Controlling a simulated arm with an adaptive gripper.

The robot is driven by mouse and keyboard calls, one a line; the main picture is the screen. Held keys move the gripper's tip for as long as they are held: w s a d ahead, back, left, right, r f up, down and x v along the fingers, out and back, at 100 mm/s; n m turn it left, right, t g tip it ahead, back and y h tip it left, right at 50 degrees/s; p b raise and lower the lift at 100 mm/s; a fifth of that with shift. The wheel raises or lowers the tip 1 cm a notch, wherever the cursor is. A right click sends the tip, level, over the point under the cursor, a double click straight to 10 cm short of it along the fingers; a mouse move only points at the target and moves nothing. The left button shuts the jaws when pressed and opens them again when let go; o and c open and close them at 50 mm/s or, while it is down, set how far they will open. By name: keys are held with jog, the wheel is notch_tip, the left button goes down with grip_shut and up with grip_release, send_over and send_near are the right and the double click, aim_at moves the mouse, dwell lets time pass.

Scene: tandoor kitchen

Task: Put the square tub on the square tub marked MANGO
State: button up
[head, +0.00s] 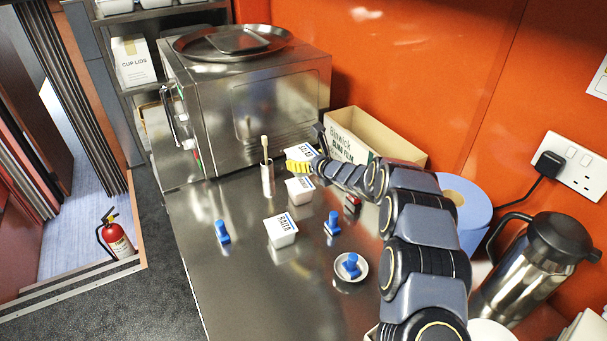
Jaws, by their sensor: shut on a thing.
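My gripper (307,152) is at the end of the arm reaching in from the lower right, with a yellow pad on its near side and a dark finger on its far side. It is shut on a white square tub (298,150), whose blue-edged label is too small to read surely. Another white square tub (299,186) is just below the gripper in the picture, its label partly hidden by the yellow part. A third square tub (281,230), whose label seems to read RAITA, stands nearer on the steel counter. I cannot make out the word MANGO.
A steel cup with a brush-like tool (267,180) stands left of the tubs. Blue-handled stamps (222,232) (333,223) and one on a saucer (352,267) stand nearer. A cardboard box (362,140), blue roll (468,205) and steel jug (535,265) line the right.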

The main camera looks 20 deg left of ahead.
jog(key=w+f, duration=0.1)
jog(key=f, duration=0.1)
jog(key=w+a+f, duration=0.1)
jog(key=w, duration=0.1)
jog(key=w+a+f, duration=0.1)
jog(key=f, duration=0.1)
jog(key=shift+w+f, duration=0.25)
jog(key=shift+f, duration=0.1)
jog(key=shift+w+f, duration=0.1)
jog(key=shift+f, duration=1.55)
jog(key=shift+f, duration=0.1)
jog(key=o, duration=1)
jog(key=shift+f, duration=0.1)
jog(key=shift+r, duration=0.2)
jog(key=v, duration=1.2)
jog(key=shift+r, duration=0.1)
